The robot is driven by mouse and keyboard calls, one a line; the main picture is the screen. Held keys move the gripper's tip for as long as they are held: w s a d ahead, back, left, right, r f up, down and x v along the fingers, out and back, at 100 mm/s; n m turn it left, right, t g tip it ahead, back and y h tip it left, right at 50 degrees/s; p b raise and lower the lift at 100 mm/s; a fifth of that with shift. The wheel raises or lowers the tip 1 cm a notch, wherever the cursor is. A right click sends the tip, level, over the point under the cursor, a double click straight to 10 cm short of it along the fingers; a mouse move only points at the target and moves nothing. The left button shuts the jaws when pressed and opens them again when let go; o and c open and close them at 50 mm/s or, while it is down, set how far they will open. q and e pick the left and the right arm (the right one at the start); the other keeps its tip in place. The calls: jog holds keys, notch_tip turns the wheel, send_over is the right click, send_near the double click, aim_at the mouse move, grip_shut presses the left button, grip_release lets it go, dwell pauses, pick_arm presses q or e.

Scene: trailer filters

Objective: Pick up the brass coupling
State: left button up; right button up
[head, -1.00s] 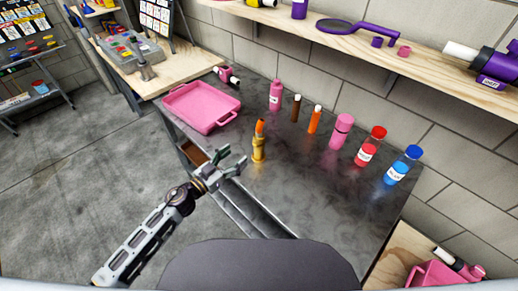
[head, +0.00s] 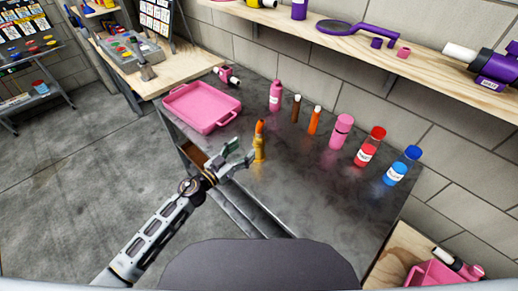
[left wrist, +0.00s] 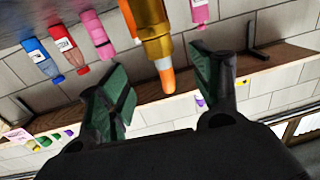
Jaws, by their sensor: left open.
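The brass coupling (head: 259,153) stands upright on the dark metal bench top, with an orange tip on top. In the left wrist view the brass coupling (left wrist: 152,30) appears upside down, its orange tip between the two green-padded fingers. My left gripper (head: 241,153) is open and comes in from the left, close beside the coupling. In the left wrist view the fingers of my left gripper (left wrist: 163,88) stand wide apart on either side of it, with no visible grip. My right gripper is not in view.
A pink tray (head: 203,106) lies at the bench's left end. Behind the coupling stand a pink bottle (head: 275,97), a brown bottle (head: 295,109) and an orange bottle (head: 314,121). Further right are a pink tumbler (head: 341,132), a red bottle (head: 370,147) and a blue bottle (head: 404,166).

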aim_at(257, 137)
pick_arm(q)
jog(key=shift+x, duration=2.15)
jog(key=shift+w, duration=0.1)
jog(key=shift+x, duration=2.55)
jog(key=shift+r, duration=0.1)
jog(key=shift+r, duration=0.1)
grip_shut()
